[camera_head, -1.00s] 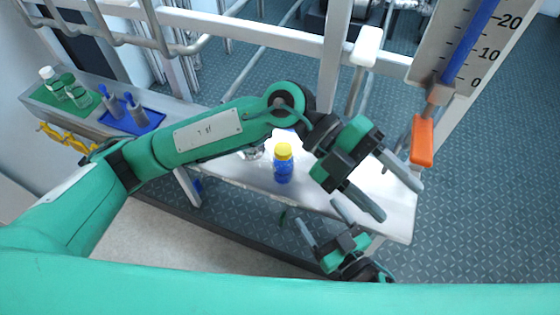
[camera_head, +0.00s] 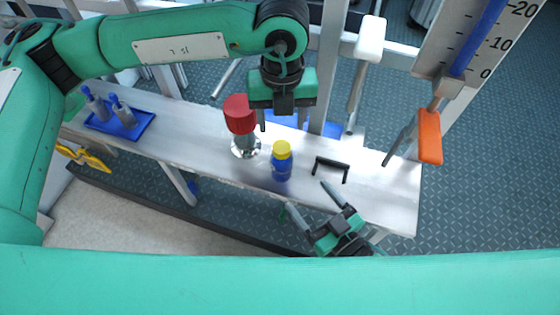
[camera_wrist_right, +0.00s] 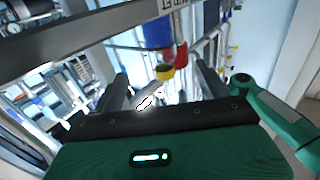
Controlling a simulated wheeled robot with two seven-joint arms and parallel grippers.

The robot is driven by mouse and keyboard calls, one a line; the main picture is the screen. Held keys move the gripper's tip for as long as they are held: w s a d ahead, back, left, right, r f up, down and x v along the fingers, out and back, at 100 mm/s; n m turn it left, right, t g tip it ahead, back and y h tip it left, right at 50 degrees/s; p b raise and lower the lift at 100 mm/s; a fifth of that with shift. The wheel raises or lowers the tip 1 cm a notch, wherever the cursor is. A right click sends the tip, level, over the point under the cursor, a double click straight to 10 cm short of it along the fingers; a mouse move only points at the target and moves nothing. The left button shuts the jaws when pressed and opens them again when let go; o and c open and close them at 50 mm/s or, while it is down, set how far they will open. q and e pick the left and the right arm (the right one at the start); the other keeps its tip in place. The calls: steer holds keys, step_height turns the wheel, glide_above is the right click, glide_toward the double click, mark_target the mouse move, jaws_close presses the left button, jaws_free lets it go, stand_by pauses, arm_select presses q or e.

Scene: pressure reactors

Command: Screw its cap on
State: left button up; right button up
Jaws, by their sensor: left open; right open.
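A blue bottle (camera_head: 281,172) stands upright on the light bench, with a yellow cap (camera_head: 281,149) on its top. I cannot tell how tightly the cap sits. My left gripper (camera_head: 283,122) is open and points down, above and behind the bottle, apart from it. My right gripper (camera_head: 309,198) is open and empty in front of the bottle, lower right, its fingers pointing toward the bench. In the right wrist view the yellow cap (camera_wrist_right: 165,72) and blue bottle (camera_wrist_right: 157,33) appear inverted between the open fingers, farther off.
A red knob (camera_head: 239,113) on a metal fitting stands just left of the bottle. A black handle (camera_head: 331,164) is to its right. A blue tray (camera_head: 121,126) with grey bottles is at the left. An orange-handled tool (camera_head: 429,137) hangs at right. The bench's right end is clear.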

mark_target(277, 157)
stand_by(0.3)
steer(key=x, duration=1.3)
steer(key=shift+w+a, duration=0.3)
jaws_close()
arm_select(q)
steer(key=n, duration=0.9)
stand_by(0.4)
